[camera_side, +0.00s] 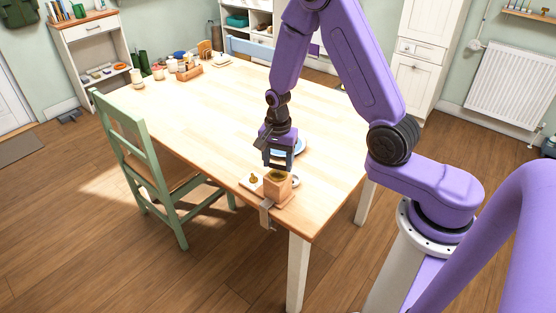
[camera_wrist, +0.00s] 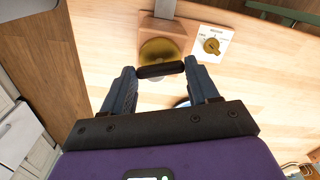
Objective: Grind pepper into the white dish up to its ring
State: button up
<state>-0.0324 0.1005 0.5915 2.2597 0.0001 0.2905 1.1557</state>
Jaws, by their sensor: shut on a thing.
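A wooden pepper mill (camera_side: 277,187) with a brass top is clamped at the table's near edge. In the wrist view its brass top (camera_wrist: 160,49) sits at upper middle. My gripper (camera_side: 278,166) points down just over the mill. In the wrist view my gripper (camera_wrist: 160,70) is shut on the dark mill handle (camera_wrist: 153,71), a short bar between the fingertips. A small white dish (camera_side: 295,181) shows partly behind the mill; its contents and ring cannot be made out.
A white plate with a brass dial (camera_side: 253,180) lies left of the mill; the dial (camera_wrist: 211,45) also shows in the wrist view. A green chair (camera_side: 150,165) stands at left. The table's middle is clear.

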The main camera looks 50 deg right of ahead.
aim_at(278, 165)
jog(key=o, duration=1.1)
jog(key=shift+c, duration=0.2)
jog(key=shift+r, duration=0.15)
notch_tip(278, 165, up, 17)
jog(key=s+a+n, duration=0.7)
jog(key=s+n, duration=0.1)
jog(key=n, duration=0.4)
jog(key=s+n, duration=1.4)
jog(key=s, duration=0.3)
jog(key=shift+s+n, duration=0.3)
jog(key=shift+s, duration=0.05)
